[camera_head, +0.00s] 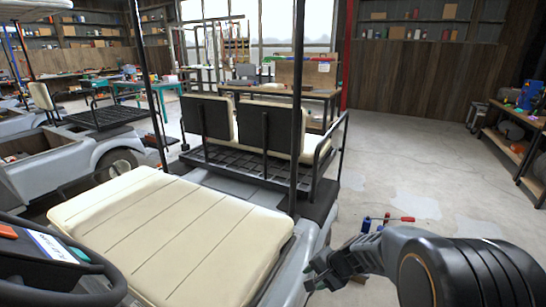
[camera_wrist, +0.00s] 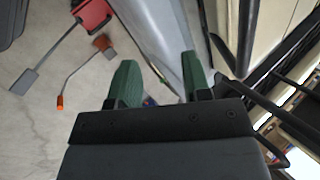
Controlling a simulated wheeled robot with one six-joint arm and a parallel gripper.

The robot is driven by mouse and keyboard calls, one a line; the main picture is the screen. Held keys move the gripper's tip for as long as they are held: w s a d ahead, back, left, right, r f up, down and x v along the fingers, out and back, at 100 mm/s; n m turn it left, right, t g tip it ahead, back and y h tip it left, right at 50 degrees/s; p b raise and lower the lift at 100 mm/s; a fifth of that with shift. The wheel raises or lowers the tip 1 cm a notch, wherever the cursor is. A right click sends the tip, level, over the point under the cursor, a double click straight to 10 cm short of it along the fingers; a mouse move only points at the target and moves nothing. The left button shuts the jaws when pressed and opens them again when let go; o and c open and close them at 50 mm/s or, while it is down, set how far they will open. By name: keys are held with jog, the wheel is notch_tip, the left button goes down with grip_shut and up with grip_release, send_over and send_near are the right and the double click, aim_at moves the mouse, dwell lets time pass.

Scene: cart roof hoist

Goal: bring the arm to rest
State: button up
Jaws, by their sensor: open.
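My gripper (camera_head: 316,271) is beside the right side of the golf cart in the head view, low and to the right of the cream front seat (camera_head: 170,232). In the wrist view my gripper (camera_wrist: 157,80) shows two green fingers held apart, with nothing between them. The fingers point along the grey cart body (camera_wrist: 152,28); I cannot tell whether they touch it. My dark arm fills the lower right of the head view.
Cart roof posts (camera_head: 297,100) and a rear seat with a black rack (camera_head: 250,165) stand close by. Red and blue tools (camera_head: 385,220) are on the concrete floor, which is open to the right (camera_head: 420,160). A shelf (camera_head: 510,145) stands at far right. A steering wheel (camera_head: 60,285) is lower left.

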jog(key=s+d+r+n+h+p, duration=0.2)
jog(key=s+r+n+p, duration=0.2)
jog(key=r, duration=0.8)
jog(key=s+d+r+n+h+p, duration=0.2)
jog(key=s+r+p, duration=0.6)
jog(key=r, duration=0.5)
jog(key=s+n+h, duration=0.1)
jog(key=s+n, duration=0.1)
jog(key=shift+s+n+h, duration=0.25)
jog(key=shift+n+h, duration=0.05)
jog(key=shift+d+f, duration=0.1)
jog(key=shift+d, duration=0.05)
